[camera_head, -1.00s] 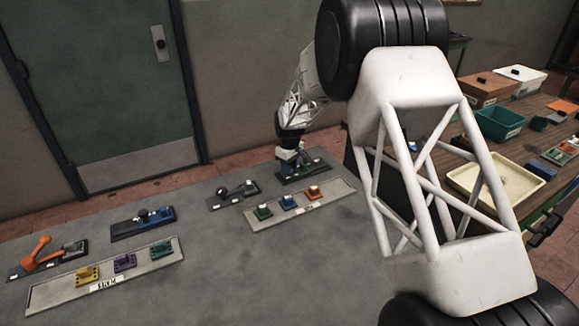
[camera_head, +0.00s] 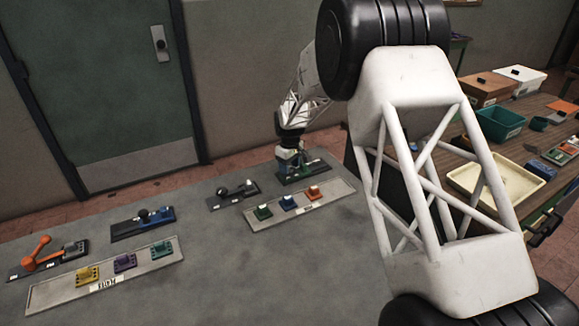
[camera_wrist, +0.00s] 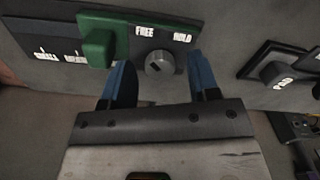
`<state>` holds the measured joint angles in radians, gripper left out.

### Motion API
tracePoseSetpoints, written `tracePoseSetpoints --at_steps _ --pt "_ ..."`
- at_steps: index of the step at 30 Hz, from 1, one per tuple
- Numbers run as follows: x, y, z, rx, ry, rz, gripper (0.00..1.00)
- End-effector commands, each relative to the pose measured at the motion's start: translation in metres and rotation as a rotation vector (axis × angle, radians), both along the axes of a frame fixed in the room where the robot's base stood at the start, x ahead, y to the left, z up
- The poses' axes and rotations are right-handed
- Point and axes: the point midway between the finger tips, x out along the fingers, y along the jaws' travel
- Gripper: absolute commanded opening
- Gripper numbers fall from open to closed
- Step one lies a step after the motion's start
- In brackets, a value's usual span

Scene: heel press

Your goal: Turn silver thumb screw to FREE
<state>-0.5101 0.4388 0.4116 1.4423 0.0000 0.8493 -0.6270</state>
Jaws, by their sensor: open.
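The silver thumb screw (camera_wrist: 159,63) is a round knob in the upper middle of the wrist view. It sits on a dark plate below the white labels FREE (camera_wrist: 145,31) and HOLD (camera_wrist: 182,37), with FREE to the left. A dark mark shows on its face; I cannot tell which label it points to. My gripper (camera_wrist: 160,70) is open, with its blue fingers on the left and right of the screw and visible gaps between. In the head view my gripper (camera_head: 290,160) is small, low over the far fixture (camera_head: 303,174), and hides the screw.
A green block (camera_wrist: 98,46) stands close to the left finger in the wrist view. A dark plate with a knob (camera_wrist: 274,72) lies to the right. In the head view a tray with green, blue and orange pieces (camera_head: 332,201) lies in front of the fixture. The grey table's front (camera_head: 230,275) is clear.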

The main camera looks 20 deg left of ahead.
Motion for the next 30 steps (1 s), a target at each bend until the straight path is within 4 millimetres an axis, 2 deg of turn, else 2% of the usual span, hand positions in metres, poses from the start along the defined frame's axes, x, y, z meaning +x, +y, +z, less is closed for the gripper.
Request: tracePoseSetpoints --at_steps 5,18,23,30 --pt "0.000 0.000 0.014 0.000 -0.001 0.000 0.55" --pt "0.000 0.000 0.067 0.001 -0.002 0.000 0.55" --pt "0.000 0.000 0.074 0.000 -0.001 0.000 0.55" --pt "0.000 0.000 0.076 0.000 -0.001 0.000 0.55"
